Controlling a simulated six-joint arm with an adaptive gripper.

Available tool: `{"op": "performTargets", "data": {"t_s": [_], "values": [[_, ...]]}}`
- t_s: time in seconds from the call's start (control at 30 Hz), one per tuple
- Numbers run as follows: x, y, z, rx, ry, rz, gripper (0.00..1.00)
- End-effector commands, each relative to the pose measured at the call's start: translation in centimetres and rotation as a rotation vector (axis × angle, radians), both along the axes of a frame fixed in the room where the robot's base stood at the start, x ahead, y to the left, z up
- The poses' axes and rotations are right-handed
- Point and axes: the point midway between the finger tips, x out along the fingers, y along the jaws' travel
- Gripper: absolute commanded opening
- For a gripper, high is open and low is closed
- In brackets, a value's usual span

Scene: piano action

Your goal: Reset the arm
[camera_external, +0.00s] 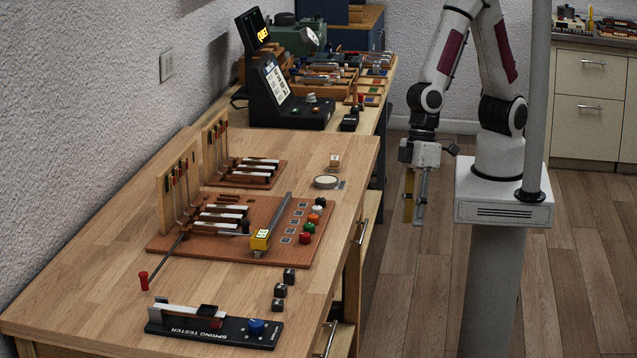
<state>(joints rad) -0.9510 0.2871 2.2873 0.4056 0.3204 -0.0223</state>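My arm stands on a white pedestal to the right of the wooden workbench (110,285). My gripper (415,215) hangs down beside the bench's right edge, over the floor and clear of the bench top. Its fingers point down and look close together, with a yellowish strip on the left one. No held object can be made out. At this size I cannot tell whether the fingers are open or shut.
A brown board (190,245) with piano-action parts, colored knobs and a yellow-ended bar lies on the bench. The spring tester (235,329), small black blocks and a red-handled tool (144,280) are nearer. A console (285,95) stands behind. Floor lies below my gripper.

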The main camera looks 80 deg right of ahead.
Motion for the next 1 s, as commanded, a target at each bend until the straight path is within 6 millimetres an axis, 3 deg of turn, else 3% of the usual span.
{"op": "performTargets", "data": {"t_s": [0.5,1.0], "values": [[1.2,-11.5,7.1,-0.077,0.027,-0.046,0.25],[0.8,-22.4,12.3,-0.143,-0.018,-0.169,0.25]]}}
